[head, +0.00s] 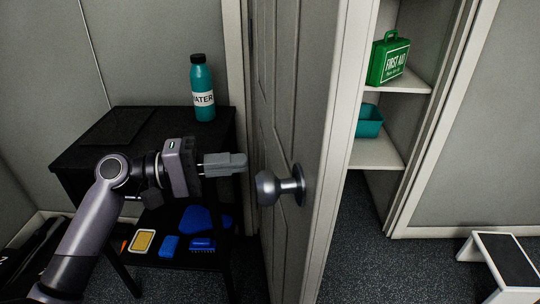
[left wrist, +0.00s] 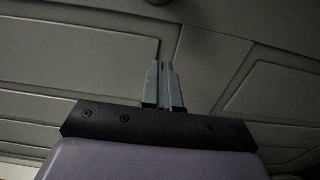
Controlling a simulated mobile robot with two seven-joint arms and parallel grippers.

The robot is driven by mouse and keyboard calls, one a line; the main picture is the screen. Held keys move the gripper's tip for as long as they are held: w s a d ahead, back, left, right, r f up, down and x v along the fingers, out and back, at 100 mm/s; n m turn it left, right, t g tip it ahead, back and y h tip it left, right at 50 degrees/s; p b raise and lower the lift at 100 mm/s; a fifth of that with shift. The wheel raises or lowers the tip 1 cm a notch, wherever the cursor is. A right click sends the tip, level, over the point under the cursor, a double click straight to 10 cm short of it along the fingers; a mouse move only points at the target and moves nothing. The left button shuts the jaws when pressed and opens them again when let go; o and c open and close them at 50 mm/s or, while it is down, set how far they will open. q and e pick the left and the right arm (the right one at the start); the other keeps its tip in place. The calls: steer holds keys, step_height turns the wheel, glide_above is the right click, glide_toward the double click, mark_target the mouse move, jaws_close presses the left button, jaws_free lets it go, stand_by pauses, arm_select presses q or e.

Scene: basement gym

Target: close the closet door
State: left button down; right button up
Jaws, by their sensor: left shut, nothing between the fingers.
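The closet door (head: 285,110) is grey and panelled, and stands open in the head view, its near edge pointing toward me. Its round metal knob (head: 281,188) is on the face toward my left arm. My left gripper (head: 244,163) is shut and empty, a little to the left of the knob and slightly higher. In the left wrist view the shut fingers (left wrist: 164,84) point at the panelled door face (left wrist: 90,50), and part of the knob (left wrist: 158,2) shows at the top edge. I cannot tell whether the fingertips touch the door. My right gripper is not in view.
The closet's white shelves (head: 376,152) hold a green first aid box (head: 390,60) and a teal bin (head: 368,121). A black table (head: 150,118) with a teal water bottle (head: 202,88) stands behind my left arm. A step stool (head: 505,262) is at lower right.

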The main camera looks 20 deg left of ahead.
mark_target(287, 158)
arm_select(q)
steer(key=p+x, duration=0.1)
steer(key=x, duration=0.5)
steer(key=shift+w+d, duration=0.25)
steer(key=shift+d, duration=0.1)
